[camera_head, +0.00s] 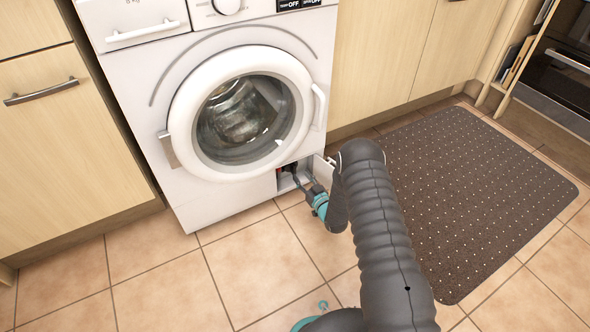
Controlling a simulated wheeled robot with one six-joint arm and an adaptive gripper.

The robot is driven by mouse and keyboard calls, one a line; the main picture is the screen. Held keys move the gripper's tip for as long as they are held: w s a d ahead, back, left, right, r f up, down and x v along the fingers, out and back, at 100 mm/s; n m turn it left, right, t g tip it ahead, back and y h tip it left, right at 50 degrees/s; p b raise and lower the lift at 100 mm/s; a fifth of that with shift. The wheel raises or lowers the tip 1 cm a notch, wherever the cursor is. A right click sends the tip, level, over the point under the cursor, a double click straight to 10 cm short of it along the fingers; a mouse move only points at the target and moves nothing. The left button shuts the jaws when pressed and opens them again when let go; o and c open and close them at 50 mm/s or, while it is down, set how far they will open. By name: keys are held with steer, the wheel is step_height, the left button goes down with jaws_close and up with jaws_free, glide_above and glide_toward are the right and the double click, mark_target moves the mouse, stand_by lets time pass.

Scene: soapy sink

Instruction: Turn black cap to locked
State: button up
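The black cap is not clearly seen; a small dark and red patch (288,168) shows inside the open filter compartment (287,185) at the washing machine's lower right front. My gripper (296,176) reaches into this compartment, its dark fingers at the patch. The fingers are small and partly hidden, so I cannot tell whether they are open, shut or touching the cap. The compartment's small white flap (323,171) stands open at its right, beside my arm.
The white washing machine (200,120) has its round door (240,113) closed. Wooden cupboards (62,130) stand on both sides. A dark dotted mat (470,200) lies on the tiled floor to the right. The tiles (180,285) at the front left are clear.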

mark_target(295, 168)
steer(key=shift+b+x, duration=0.35)
steer(key=shift+x, duration=2.7)
jaws_close()
